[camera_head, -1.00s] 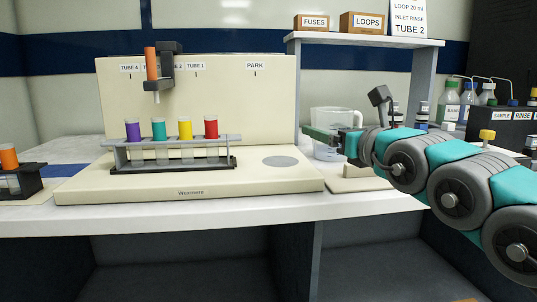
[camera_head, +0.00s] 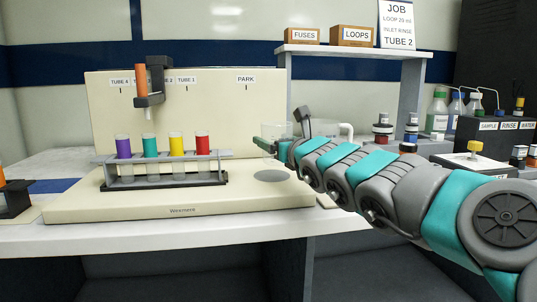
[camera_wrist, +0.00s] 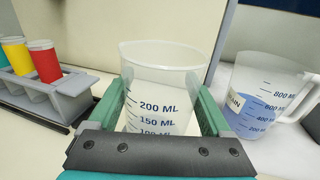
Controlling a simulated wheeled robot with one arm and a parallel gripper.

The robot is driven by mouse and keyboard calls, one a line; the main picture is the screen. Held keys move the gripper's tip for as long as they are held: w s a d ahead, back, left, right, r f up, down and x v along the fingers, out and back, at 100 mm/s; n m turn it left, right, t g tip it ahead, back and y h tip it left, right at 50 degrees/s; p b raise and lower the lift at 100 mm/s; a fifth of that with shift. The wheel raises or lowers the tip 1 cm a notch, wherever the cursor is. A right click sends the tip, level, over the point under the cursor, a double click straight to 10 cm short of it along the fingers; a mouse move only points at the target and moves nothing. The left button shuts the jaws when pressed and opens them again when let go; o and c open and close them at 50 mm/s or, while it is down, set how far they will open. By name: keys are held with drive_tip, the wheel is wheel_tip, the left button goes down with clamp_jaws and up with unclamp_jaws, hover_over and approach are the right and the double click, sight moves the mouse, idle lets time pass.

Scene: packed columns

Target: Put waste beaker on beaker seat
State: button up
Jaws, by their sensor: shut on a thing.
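The waste beaker (camera_wrist: 160,68), clear and empty-looking with marks up to 200 ML, is upright between the fingers of my gripper (camera_wrist: 160,113) in the wrist view. My gripper is shut on it. In the head view the beaker (camera_head: 279,130) shows faintly above my gripper (camera_head: 272,147). They appear above the right end of the cream instrument base. The round grey beaker seat (camera_head: 272,176) lies flat and bare on that base, below my gripper in the picture. The beaker's lower part is hidden by my gripper in both views.
A rack (camera_head: 165,176) with several coloured-capped tubes stands left of the seat. The instrument's back panel (camera_head: 230,110) rises behind. A large jug (camera_wrist: 262,95) with blue liquid stands to the right. A shelf (camera_head: 350,50) is behind my arm.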

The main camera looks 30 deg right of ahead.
drive_tip(key=shift+w+a+f, duration=0.1)
drive_tip(key=shift+w+a, duration=0.05)
drive_tip(key=shift+w, duration=0.4)
drive_tip(key=shift+w+a+f, duration=0.1)
drive_tip(key=shift+w, duration=0.45)
drive_tip(key=shift+f, duration=1.7)
drive_tip(key=shift+f+b, duration=0.15)
drive_tip(key=shift+b, duration=0.3)
drive_tip(key=o, duration=1.4)
drive_tip(key=shift+r+p, duration=0.35)
drive_tip(key=shift+p, duration=0.1)
drive_tip(key=s+b, duration=0.1)
drive_tip(key=s, duration=1.1)
drive_tip(key=shift+a+f, duration=0.1)
drive_tip(key=shift+f, duration=0.05)
